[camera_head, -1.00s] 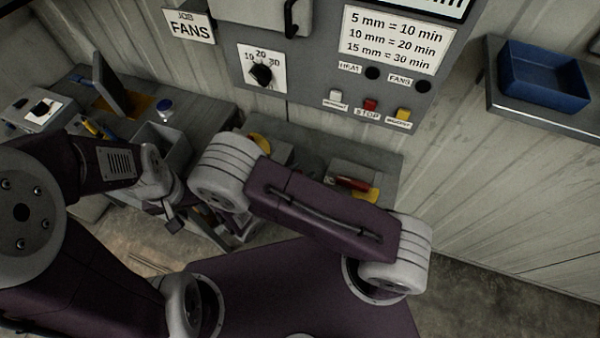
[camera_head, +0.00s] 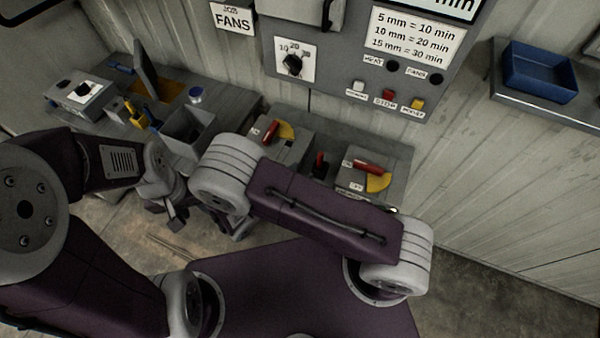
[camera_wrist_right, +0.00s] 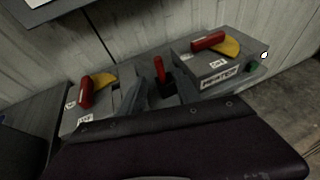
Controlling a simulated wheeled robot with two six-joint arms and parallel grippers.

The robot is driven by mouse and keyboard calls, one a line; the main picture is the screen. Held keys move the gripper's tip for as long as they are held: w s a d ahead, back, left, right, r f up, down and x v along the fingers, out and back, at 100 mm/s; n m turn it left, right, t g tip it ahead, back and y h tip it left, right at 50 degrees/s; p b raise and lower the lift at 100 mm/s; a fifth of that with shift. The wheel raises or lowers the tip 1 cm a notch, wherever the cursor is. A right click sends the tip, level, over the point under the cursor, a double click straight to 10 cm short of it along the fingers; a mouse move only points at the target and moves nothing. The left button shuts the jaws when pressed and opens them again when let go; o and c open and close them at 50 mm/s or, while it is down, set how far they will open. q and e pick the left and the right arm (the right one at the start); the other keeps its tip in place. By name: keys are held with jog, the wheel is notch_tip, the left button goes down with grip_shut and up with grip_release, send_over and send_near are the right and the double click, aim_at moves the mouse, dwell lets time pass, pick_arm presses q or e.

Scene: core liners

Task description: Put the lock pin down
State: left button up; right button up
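The lock pin appears as an upright red handle with a black lower part in the right wrist view (camera_wrist_right: 160,70); its red top also shows in the head view (camera_head: 320,160), just above my right arm's link. My right gripper (camera_wrist_right: 163,88) has a dark grey finger on each side of the pin and looks shut on it. The pin's lower end is hidden. In the head view my right arm's link covers the right gripper. My left gripper (camera_head: 170,212) hangs low at the left in front of the bench, apart from the pin; its finger gap is unclear.
Two grey boxes with red levers and yellow plates, left (camera_head: 284,140) and right (camera_head: 372,172), stand either side of the pin. A grey open bin (camera_head: 188,130) is on the left bench. A blue tray (camera_head: 540,72) lies on a wall shelf at right. A control panel (camera_head: 345,60) hangs behind.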

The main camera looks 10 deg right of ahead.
jog(key=s+d+r+m+g+y, duration=0.35)
jog(key=s+d+m+g, duration=0.55)
jog(key=m, duration=0.5)
pick_arm(q)
jog(key=shift+w+d+f, duration=0.1)
jog(key=shift+w+d, duration=0.3)
jog(key=shift+w, duration=0.1)
pick_arm(e)
jog(key=r+m+y, duration=0.1)
jog(key=m+y, duration=0.1)
jog(key=m, duration=0.2)
jog(key=w+r+m+t+y, duration=0.1)
jog(key=m+y, duration=0.2)
jog(key=m, duration=0.1)
jog(key=w+r+m+y, duration=0.1)
jog(key=r+m+y, duration=0.1)
jog(key=m, duration=0.2)
jog(key=shift+d+t, duration=0.1)
jog(key=shift+t, duration=0.2)
pick_arm(q)
jog(key=shift+s, duration=0.2)
pick_arm(e)
jog(key=shift+s, duration=0.2)
pick_arm(q)
jog(key=shift+w, duration=0.1)
pick_arm(e)
jog(key=shift+w, duration=0.1)
